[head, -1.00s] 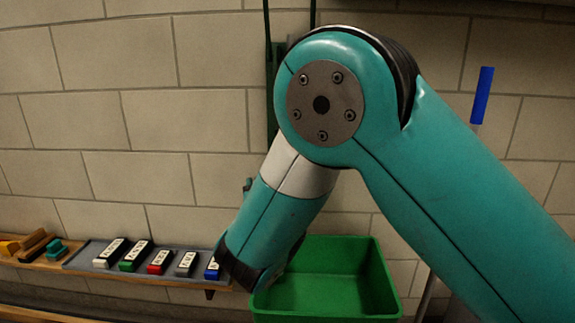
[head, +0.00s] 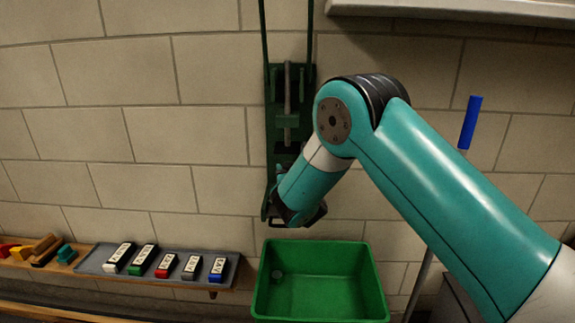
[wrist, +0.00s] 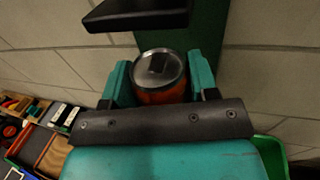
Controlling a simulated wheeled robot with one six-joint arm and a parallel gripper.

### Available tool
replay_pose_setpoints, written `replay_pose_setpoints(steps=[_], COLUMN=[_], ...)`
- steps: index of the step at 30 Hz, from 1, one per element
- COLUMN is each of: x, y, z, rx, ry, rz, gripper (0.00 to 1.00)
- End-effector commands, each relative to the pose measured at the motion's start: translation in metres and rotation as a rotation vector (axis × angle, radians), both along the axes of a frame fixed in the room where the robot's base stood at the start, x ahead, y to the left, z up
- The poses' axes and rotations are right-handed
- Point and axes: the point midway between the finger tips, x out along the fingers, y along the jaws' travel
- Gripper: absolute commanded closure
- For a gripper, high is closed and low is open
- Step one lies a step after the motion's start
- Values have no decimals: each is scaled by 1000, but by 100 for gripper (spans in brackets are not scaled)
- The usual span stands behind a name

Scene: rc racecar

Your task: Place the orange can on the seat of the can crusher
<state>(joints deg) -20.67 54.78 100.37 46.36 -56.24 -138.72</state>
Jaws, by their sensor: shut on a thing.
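The orange can (wrist: 161,95) shows in the wrist view, with its silver top facing the camera. My gripper (wrist: 160,78) is shut on it, one teal finger on each side. In the head view my gripper (head: 292,214) is at the lower end of the green wall-mounted can crusher (head: 270,110), and the can is hidden there. In the wrist view a black plate (wrist: 137,15) of the crusher juts out just beyond the can, in front of the green backing. I cannot tell whether the can touches the crusher.
A green bin (head: 320,285) stands below the crusher. A shelf at the left holds a grey tray (head: 88,260) with several coloured erasers or blocks. A blue-ended pole (head: 470,120) leans at the right. A light ledge (head: 450,10) is at the top right.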

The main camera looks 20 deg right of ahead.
Motion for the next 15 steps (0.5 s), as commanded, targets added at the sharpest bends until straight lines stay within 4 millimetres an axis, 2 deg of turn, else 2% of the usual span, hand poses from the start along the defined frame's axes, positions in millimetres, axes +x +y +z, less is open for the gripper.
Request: replay_pose_setpoints(steps=[4,9,11,15], x=[13,41,39,38], y=[-2,-3,-2,-2], z=[1,-1,-13,-16], rx=[0,0,-3,-3], ry=[0,1,4,1], rz=[-1,-1,1,1], gripper=[72,72,72,72])
